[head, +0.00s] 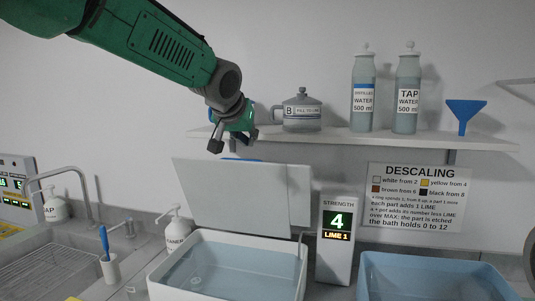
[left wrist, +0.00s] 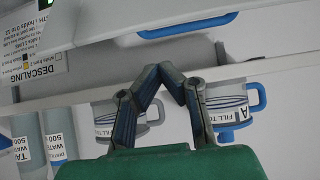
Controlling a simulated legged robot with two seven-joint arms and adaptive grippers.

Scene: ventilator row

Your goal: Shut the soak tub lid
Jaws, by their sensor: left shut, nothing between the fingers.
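The soak tub (head: 298,270) is a white basin of clear liquid at the lower middle of the head view. Its pale grey lid (head: 240,200) stands open, tilted up behind the tub. A blue handle (left wrist: 185,27) shows by the lid's edge in the left wrist view, and the lid (left wrist: 110,12) fills part of the top there. My left gripper (head: 231,144) is above the lid's top edge, in front of the shelf, apart from the lid. In the left wrist view its fingers (left wrist: 172,72) meet at the tips, empty. My right gripper is not in view.
A shelf (head: 400,137) behind the gripper holds pot B (head: 302,112), pot A (left wrist: 235,100), two water bottles (head: 407,95) and a blue funnel (head: 465,113). A strength display (head: 336,260) and blue tub (head: 370,262) stand right of the soak tub, a pump bottle (head: 175,232) left.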

